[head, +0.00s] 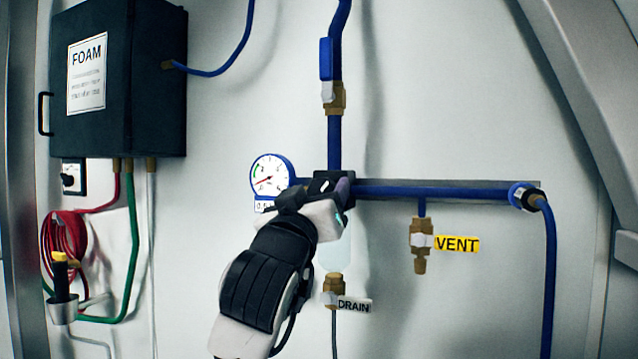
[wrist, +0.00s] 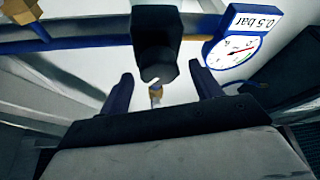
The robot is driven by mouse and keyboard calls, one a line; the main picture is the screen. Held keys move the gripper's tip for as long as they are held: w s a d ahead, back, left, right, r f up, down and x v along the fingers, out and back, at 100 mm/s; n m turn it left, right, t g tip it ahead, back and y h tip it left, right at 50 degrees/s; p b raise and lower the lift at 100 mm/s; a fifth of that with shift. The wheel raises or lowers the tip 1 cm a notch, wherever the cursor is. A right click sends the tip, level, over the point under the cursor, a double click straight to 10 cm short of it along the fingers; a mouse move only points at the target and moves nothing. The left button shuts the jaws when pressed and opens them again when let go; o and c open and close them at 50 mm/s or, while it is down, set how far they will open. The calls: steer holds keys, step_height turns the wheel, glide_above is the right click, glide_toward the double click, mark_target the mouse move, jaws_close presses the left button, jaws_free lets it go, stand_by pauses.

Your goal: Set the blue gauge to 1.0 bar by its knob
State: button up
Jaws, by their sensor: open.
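The blue gauge (head: 270,175) is on the wall in the head view, left of the regulator body on the blue pipe. Its white dial has a green arc and a red needle. It also shows in the wrist view (wrist: 232,50), rotated, with a plate (wrist: 255,20) reading "0.5 bar". The black knob (wrist: 156,50) is in the wrist view's middle, with a small white mark at its end. My gripper (wrist: 161,70) is open, one finger on each side of the knob, with visible gaps. In the head view my gripper (head: 337,190) hides the knob and part of the plate.
A brass DRAIN valve (head: 333,290) hangs below my gripper. A brass VENT valve (head: 422,240) hangs to the right. A blue-handled valve (head: 328,60) is above on the vertical pipe. A black FOAM box (head: 150,80) and a red hose coil (head: 63,240) are at left.

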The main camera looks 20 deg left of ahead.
steer(key=shift+w+r, duration=0.2)
steer(key=shift+w, duration=0.3)
steer(key=c, duration=1)
steer(key=shift+o, duration=0.2)
steer(key=shift+m, duration=0.4)
steer(key=m+h, duration=0.2)
steer(key=m, duration=0.1)
steer(key=shift+a+f+m+h, duration=0.1)
steer(key=shift+m+h, duration=0.3)
steer(key=shift+m+g+h+b, duration=0.2)
steer(key=shift+m+h, duration=0.65)
steer(key=shift+m, duration=0.9)
steer(key=shift+m+g+h+b, duration=0.2)
steer(key=shift+m+h, duration=0.65)
steer(key=shift+m, duration=0.9)
